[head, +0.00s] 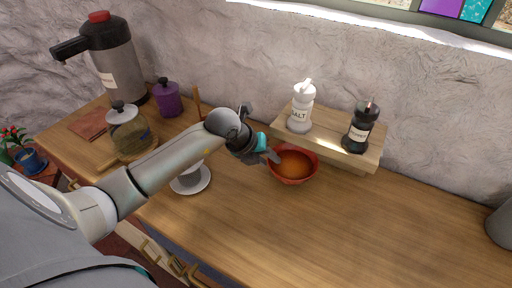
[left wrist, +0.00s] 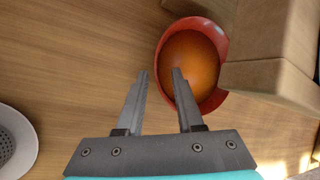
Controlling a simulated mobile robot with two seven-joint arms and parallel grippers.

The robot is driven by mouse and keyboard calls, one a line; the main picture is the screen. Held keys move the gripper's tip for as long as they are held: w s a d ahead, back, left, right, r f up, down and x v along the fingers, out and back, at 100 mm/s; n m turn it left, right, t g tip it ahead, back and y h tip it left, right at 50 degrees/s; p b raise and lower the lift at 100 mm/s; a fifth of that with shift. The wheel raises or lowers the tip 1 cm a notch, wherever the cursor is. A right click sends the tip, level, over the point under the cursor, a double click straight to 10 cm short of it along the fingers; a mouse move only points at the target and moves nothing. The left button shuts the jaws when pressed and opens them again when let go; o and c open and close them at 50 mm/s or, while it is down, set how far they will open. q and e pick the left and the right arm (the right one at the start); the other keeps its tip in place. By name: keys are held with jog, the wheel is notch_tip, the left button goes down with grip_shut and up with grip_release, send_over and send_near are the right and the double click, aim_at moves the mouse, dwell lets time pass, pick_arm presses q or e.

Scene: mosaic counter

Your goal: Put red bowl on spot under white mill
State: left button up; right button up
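The red bowl (head: 293,168), orange inside, stands upright on the wooden counter, against or just in front of the small shelf's left part. It also shows in the left wrist view (left wrist: 196,62), where the shelf covers part of its right side. The white mill (head: 300,112), labelled SALT, stands on the shelf above and behind the bowl. My left gripper (head: 271,155) is at the bowl's left side. In the left wrist view its fingers (left wrist: 161,74) are apart, with the bowl's near rim between them and one finger over the bowl. My right gripper is not in view.
The wooden shelf (head: 333,131) also bears a black mill (head: 357,133). A white cup on a saucer (head: 196,187) stands left of the bowl, close to my arm. A glass jar (head: 127,128), purple pot (head: 167,101) and large dispenser (head: 117,72) stand farther left.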

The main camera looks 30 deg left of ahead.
pick_arm(q)
jog(key=p+v, duration=0.1)
jog(key=v, duration=0.8)
